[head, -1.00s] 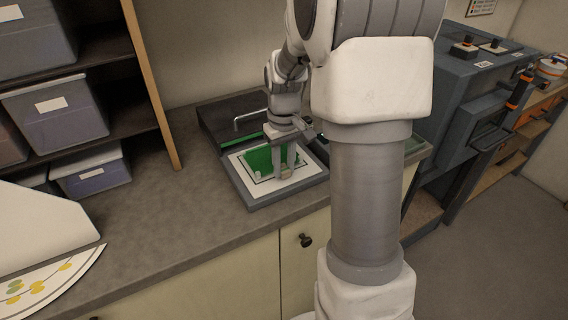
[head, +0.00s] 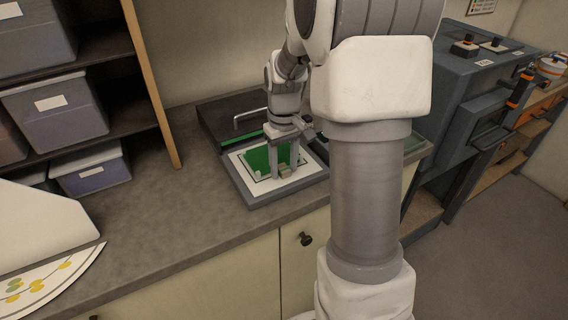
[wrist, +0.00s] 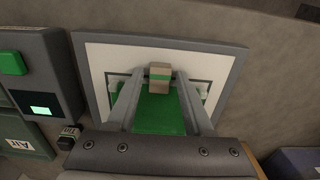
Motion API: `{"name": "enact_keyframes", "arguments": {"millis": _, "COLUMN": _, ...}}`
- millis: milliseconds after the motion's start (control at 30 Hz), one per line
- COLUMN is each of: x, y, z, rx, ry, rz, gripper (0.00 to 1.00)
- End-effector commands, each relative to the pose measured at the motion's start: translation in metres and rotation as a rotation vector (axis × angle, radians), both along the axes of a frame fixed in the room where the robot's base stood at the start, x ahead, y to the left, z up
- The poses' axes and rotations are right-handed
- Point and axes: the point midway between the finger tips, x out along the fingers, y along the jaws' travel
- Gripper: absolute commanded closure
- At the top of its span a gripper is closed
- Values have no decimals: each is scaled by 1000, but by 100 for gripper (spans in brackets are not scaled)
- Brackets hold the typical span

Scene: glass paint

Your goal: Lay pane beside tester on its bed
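The green pane (head: 260,160) lies on the white bed (head: 252,186) with a black outline, in a grey frame on the counter. It looks flat; in the wrist view the pane (wrist: 160,115) shows between my fingers, partly hidden by them. A small beige block with a green band (wrist: 160,76) is at its far edge, between my fingertips. My gripper (head: 284,172) is low over the bed. Its fingers are spread, with a gap on each side of the block. A grey device with a lit green display (wrist: 42,110), perhaps the tester, stands beside the frame in the wrist view.
A dark case with a bar handle (head: 250,117) stands behind the bed. Shelves with grey bins (head: 57,112) are at the left. A large grey machine (head: 465,95) stands at the right.

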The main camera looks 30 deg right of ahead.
Motion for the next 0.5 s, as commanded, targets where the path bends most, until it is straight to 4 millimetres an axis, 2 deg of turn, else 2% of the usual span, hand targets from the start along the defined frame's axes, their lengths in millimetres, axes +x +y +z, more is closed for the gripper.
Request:
{"name": "enact_keyframes", "arguments": {"millis": 33, "x": 0, "y": 0, "z": 0, "rx": 0, "ry": 0, "rz": 0, "gripper": 38}}
{"name": "enact_keyframes", "arguments": {"millis": 67, "x": 0, "y": 0, "z": 0, "rx": 0, "ry": 0, "rz": 0, "gripper": 33}}
{"name": "enact_keyframes", "arguments": {"millis": 367, "x": 0, "y": 0, "z": 1, "rx": 0, "ry": 1, "rz": 0, "gripper": 33}}
{"name": "enact_keyframes", "arguments": {"millis": 500, "x": 1, "y": 0, "z": 13, "rx": -1, "ry": -3, "rz": 0, "gripper": 33}}
